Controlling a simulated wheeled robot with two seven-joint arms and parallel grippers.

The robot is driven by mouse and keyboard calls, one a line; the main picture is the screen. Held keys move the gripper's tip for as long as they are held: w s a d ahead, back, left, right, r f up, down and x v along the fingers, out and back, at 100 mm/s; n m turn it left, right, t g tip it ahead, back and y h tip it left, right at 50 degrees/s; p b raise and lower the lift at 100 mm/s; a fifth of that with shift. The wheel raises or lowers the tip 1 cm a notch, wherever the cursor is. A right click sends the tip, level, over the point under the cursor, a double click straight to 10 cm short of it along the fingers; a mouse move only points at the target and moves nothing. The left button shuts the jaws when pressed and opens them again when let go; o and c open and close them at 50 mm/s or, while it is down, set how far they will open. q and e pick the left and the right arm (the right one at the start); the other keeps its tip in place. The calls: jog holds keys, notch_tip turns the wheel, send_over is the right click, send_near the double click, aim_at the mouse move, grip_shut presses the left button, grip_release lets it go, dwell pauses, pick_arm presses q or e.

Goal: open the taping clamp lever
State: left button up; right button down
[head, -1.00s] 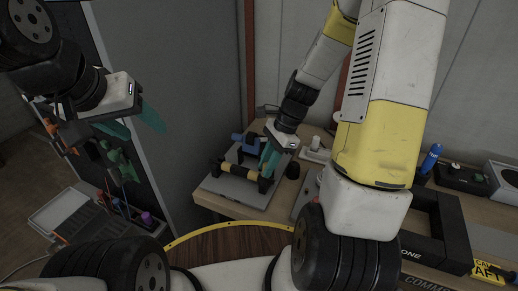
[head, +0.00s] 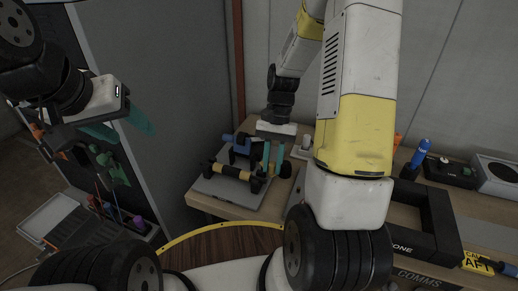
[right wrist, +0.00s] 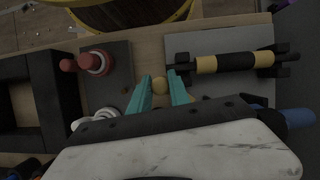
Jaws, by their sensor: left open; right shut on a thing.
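The taping clamp stands on a grey plate (head: 222,190) on the bench, with a yellow-and-black bar (head: 232,172) between black brackets and a blue part (head: 236,141) behind. The bar also shows in the right wrist view (right wrist: 235,62). My right gripper (head: 272,166) points down at the right end of the clamp. My left gripper (head: 128,130) is open and empty at the left, away from the bench.
A red knobbed fitting (right wrist: 95,62) on a dark plate lies beside the clamp. A black frame (head: 440,222), a blue bottle (head: 419,153) and a speaker box (head: 497,172) stand to the right on the bench. A grey cabinet panel (head: 160,100) is at the left.

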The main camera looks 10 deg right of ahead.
jog(key=shift+w+d+n+h, duration=0.35)
jog(key=shift+d+n+h, duration=0.15)
jog(key=shift+n, duration=0.8)
jog(key=shift+w+d+n+h, duration=0.4)
jog(key=shift+n+h, duration=0.1)
jog(key=shift+n, duration=0.8)
jog(key=shift+w+d+n+h, duration=0.3)
jog(key=shift+d+n+h, duration=0.2)
jog(key=shift+n, duration=0.8)
jog(key=c, duration=1.2)
grip_release()
jog(key=v, duration=0.8)
jog(key=shift+w+a, duration=0.1)
notch_tip(320, 180, up, 10)
jog(key=t+y, duration=0.1)
jog(key=t, duration=0.3)
send_over(274, 164)
jog(key=s+a+r+m+t+y, duration=0.1)
jog(key=s+a+r+t+y, duration=0.1)
jog(key=s+r+t, duration=0.4)
jog(key=s, duration=0.3)
jog(key=shift+s+a+r+m, duration=0.25)
jog(key=shift+s+a+m, duration=0.05)
jog(key=shift+s+a, duration=0.1)
